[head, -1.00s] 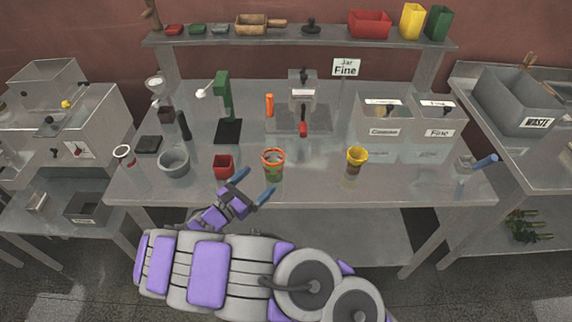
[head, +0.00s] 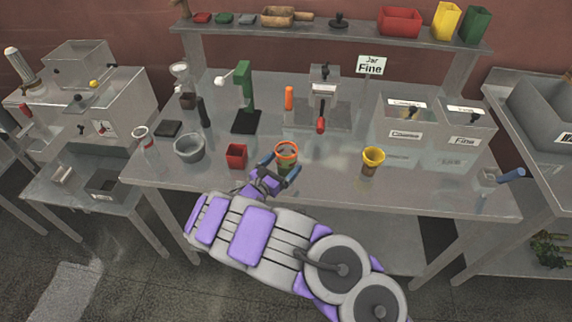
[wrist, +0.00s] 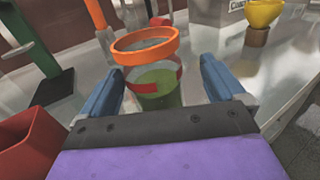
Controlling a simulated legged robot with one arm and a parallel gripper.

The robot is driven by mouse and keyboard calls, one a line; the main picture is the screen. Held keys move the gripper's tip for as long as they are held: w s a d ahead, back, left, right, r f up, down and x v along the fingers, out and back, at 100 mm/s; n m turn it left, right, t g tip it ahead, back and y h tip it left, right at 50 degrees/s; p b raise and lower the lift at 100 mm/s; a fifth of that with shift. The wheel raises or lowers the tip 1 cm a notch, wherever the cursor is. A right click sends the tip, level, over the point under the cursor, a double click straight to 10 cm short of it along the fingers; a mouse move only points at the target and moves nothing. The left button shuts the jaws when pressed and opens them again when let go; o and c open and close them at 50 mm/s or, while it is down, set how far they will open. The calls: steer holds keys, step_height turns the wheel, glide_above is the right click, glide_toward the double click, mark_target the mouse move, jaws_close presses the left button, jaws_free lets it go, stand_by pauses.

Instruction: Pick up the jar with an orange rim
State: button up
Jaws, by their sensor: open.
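The jar with an orange rim (head: 286,154) stands upright near the front edge of the metal table, left of the middle. In the wrist view the jar (wrist: 150,68) is clear with green contents, a red band and a wide orange rim. My gripper (head: 279,168) is at the near side of the jar. In the wrist view my gripper (wrist: 162,85) is open, with one blue finger on each side of the jar's lower part. I cannot tell whether the fingers touch it.
A red square cup (head: 236,156) stands close left of the gripper; it also shows in the wrist view (wrist: 30,140). A green press (head: 246,95) and grey bins (head: 405,125) stand behind. The table's front right is mostly clear.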

mark_target(292, 152)
steer(key=shift+w+d, duration=0.4)
steer(key=shift+d, duration=0.15)
steer(key=w, duration=0.1)
steer(key=w+b, duration=0.1)
steer(key=w+a, duration=0.1)
steer(key=w, duration=0.1)
steer(key=shift+f, duration=0.4)
steer(key=shift+w+d+b, duration=0.15)
steer(key=shift+d+b, duration=0.05)
steer(key=shift+b, duration=0.1)
steer(key=shift+d+r, duration=0.15)
steer(key=shift+d, duration=0.45)
steer(key=shift+d+r, duration=0.15)
steer(key=shift+d, duration=0.5)
steer(key=shift+c, duration=1.5)
steer(key=shift+a+f, duration=0.15)
steer(key=shift+a, duration=0.95)
steer(key=c, duration=0.4)
steer(key=shift+d, duration=0.2)
steer(key=c, duration=0.3)
steer(key=shift+d, duration=0.6)
steer(key=shift+c, duration=0.7)
